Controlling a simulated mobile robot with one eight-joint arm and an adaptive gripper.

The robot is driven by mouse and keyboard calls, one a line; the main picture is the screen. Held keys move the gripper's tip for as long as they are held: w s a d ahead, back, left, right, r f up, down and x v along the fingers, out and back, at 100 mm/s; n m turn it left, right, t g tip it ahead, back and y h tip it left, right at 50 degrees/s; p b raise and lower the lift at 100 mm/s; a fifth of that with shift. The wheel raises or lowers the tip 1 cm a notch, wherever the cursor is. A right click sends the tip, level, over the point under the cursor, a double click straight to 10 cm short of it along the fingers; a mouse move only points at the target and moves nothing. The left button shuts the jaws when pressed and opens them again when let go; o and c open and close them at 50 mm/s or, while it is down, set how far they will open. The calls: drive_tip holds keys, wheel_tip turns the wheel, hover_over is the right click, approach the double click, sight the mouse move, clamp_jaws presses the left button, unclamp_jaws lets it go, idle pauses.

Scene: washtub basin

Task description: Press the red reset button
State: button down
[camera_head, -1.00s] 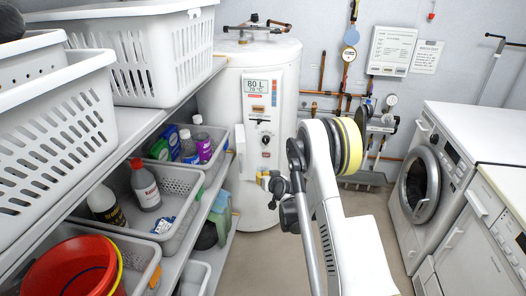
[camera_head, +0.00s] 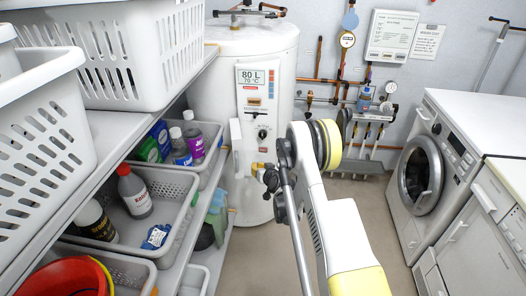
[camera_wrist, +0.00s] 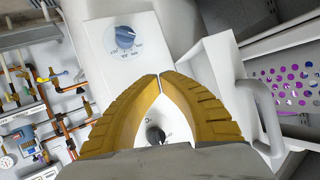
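The white water heater (camera_head: 215,85) stands at the back. Its front panel has a display reading 80 L (camera_head: 258,77) and a dark knob (camera_head: 262,134). I cannot make out the red reset button for certain in either current view. My gripper (camera_head: 255,167) is small and partly hidden by my arm in the head view, in front of the heater's lower panel. In the wrist view its yellow fingers (camera_wrist: 159,77) meet at the tips with nothing between them. A blue dial (camera_wrist: 125,37) on a white panel shows beyond the tips, and a dark knob (camera_wrist: 155,135) shows between the fingers.
Shelves on the left hold white baskets (camera_head: 130,50) and a grey bin (camera_head: 178,190) with bottles. An open white flap or box (camera_wrist: 215,70) with a handle is close beside the fingers. A washing machine (camera_head: 440,160) stands right. Pipes line the back wall.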

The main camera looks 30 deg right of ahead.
sight(258, 152)
drive_tip(key=shift+w+d, duration=0.7)
drive_tip(key=shift+w, duration=0.35)
drive_tip(key=shift+w+d, duration=0.7)
drive_tip(key=shift+w, duration=0.3)
drive_tip(key=shift+w+d, duration=0.7)
drive_tip(key=shift+w, duration=0.35)
drive_tip(key=shift+w, duration=0.1)
drive_tip(key=shift+w+d, duration=0.25)
drive_tip(key=shift+w+d, duration=0.2)
drive_tip(key=shift+w, duration=0.15)
drive_tip(key=shift+s+a, duration=0.1)
drive_tip(key=shift+s, duration=0.05)
drive_tip(key=shift+s+a, duration=0.35)
drive_tip(key=shift+s, duration=0.2)
drive_tip(key=s+a, duration=0.1)
drive_tip(key=s, duration=0.1)
drive_tip(key=s+a, duration=0.1)
drive_tip(key=s, duration=0.1)
drive_tip(key=shift+a, duration=0.4)
